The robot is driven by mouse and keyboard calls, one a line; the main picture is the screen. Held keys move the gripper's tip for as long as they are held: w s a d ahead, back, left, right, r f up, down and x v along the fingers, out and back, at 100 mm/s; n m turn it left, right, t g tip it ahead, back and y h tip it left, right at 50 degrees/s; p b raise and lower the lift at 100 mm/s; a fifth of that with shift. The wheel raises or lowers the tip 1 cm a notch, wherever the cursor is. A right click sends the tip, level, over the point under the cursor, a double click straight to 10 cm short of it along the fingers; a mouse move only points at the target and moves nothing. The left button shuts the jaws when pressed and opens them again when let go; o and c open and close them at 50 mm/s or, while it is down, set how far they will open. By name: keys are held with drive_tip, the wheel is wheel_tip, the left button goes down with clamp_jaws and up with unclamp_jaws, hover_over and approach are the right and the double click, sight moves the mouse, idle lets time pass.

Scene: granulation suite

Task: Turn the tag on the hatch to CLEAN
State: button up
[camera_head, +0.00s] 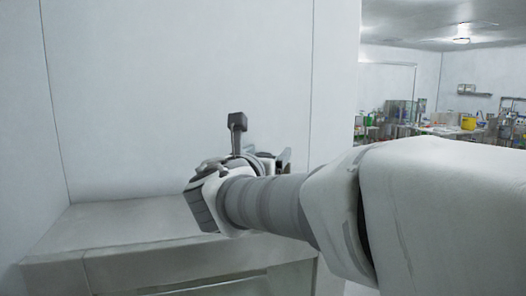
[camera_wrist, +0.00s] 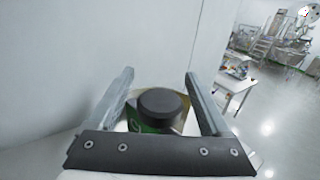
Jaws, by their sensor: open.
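In the wrist view a round dark knob (camera_wrist: 163,101) lies between the two fingers of my gripper (camera_wrist: 159,74). The fingers are apart, with a gap showing on both sides of the knob. Around and under the knob is a partly green, partly pale tan plate (camera_wrist: 148,129), which looks like the tag. Most of it is covered by the knob and the gripper, and I can read no word on it. In the head view my gripper (camera_head: 278,160) is at the end of my outstretched arm, and the tag is hidden behind it. I cannot clearly make out the hatch.
A tall white panelled wall (camera_head: 180,90) stands behind my arm, with a grey cabinet top (camera_head: 120,232) below it. At the right is an open room with a bench (camera_head: 440,131) holding several items. In the wrist view a small table (camera_wrist: 232,84) stands on the shiny floor.

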drive_tip(key=shift+s, duration=0.1)
clamp_jaws()
idle(0.3)
